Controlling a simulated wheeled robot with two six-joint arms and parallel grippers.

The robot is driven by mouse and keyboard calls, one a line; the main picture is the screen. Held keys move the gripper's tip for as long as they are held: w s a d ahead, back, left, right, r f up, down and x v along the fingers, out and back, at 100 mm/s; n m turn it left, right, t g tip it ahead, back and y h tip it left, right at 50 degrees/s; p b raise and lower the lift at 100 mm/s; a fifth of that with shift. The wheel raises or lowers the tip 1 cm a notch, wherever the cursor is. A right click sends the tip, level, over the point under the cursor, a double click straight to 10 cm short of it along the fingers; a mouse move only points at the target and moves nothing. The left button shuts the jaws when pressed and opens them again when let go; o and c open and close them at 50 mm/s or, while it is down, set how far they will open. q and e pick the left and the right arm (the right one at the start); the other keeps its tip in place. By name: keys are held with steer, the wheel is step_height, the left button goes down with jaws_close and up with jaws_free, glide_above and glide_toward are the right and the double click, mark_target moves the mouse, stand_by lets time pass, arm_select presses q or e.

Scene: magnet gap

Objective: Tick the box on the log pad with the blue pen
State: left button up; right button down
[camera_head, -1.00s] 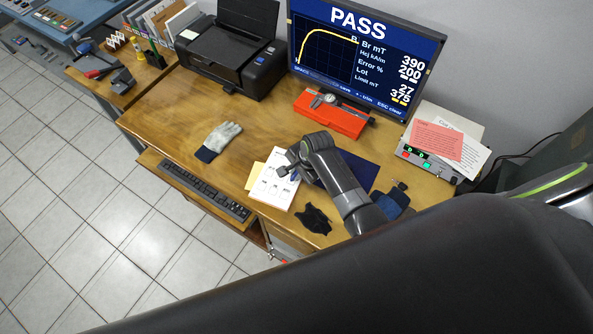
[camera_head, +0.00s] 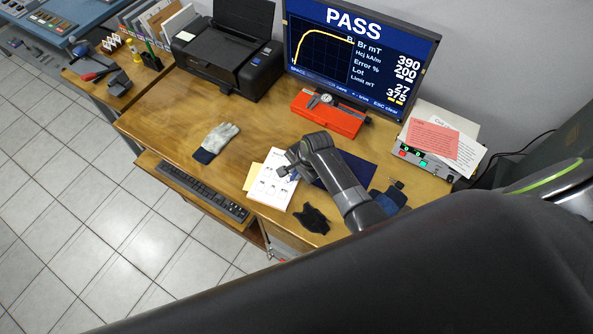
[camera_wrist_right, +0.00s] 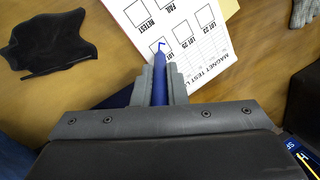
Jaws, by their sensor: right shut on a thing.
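The log pad (camera_head: 268,190) is a white sheet with printed boxes on the desk; in the right wrist view its page (camera_wrist_right: 205,50) shows several outlined boxes. My right gripper (camera_head: 287,171) is over the pad; in the right wrist view its fingers (camera_wrist_right: 160,85) are shut around the blue pen (camera_wrist_right: 160,68). The pen points down at the page, its tip at the lowest visible box (camera_wrist_right: 158,46). A small blue stroke shows in that box by the tip; whether it is a full tick I cannot tell. My left gripper is out of view.
A black cloth (camera_head: 311,218) lies beside the pad, with a dark blue folder (camera_head: 352,168) behind my wrist. A keyboard (camera_head: 203,191), a grey glove (camera_head: 215,142) and a red case (camera_head: 328,115) are nearby.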

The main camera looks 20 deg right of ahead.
step_height(320, 180, up, 2)
steer(key=p, duration=0.2)
steer(key=shift+r+p, duration=0.15)
steer(key=shift+p, duration=0.25)
steer(key=shift+r, duration=1.8)
